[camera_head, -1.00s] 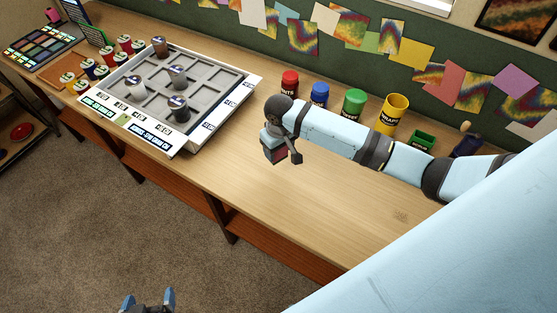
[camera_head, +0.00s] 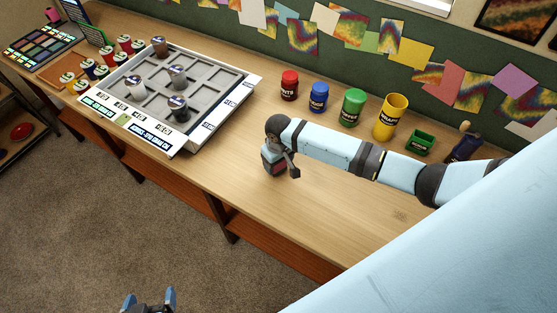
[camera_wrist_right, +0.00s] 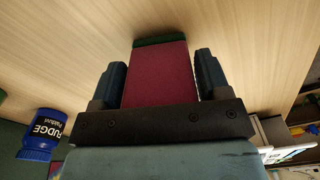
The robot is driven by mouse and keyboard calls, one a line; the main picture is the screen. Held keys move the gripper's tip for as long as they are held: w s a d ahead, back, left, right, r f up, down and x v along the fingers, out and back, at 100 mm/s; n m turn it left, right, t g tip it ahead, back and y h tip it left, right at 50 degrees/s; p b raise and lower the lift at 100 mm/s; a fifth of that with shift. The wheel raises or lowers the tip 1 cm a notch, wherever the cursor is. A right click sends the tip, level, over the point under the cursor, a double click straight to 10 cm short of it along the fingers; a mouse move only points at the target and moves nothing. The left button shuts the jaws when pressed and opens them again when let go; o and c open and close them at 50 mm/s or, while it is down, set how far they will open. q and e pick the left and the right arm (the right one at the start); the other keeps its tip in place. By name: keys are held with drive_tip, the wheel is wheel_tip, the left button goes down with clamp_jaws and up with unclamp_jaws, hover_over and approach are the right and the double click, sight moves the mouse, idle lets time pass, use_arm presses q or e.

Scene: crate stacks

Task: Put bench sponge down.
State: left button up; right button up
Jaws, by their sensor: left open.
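The bench sponge is a dark red block with a green end (camera_wrist_right: 155,75), between the two fingers of my right gripper (camera_wrist_right: 160,80) in the right wrist view. In the head view the right gripper (camera_head: 276,168) points down low over the wooden bench (camera_head: 250,190), and a bit of the red sponge shows there. I cannot tell whether the sponge touches the bench top. My left gripper (camera_head: 148,301) is open and empty at the bottom edge, over the floor.
A white-rimmed grid tray (camera_head: 187,152) with several small cups stands to the left. Red (camera_head: 289,86), blue (camera_head: 318,98), green (camera_head: 352,108) and yellow (camera_head: 391,117) containers and a green box (camera_head: 421,141) line the back. The bench front is clear.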

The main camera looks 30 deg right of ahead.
drive_tip(key=shift+o, duration=1.1)
wheel_tip(320, 180, up, 12)
drive_tip(key=shift+s+r, duration=0.1)
drive_tip(key=shift+r, duration=0.1)
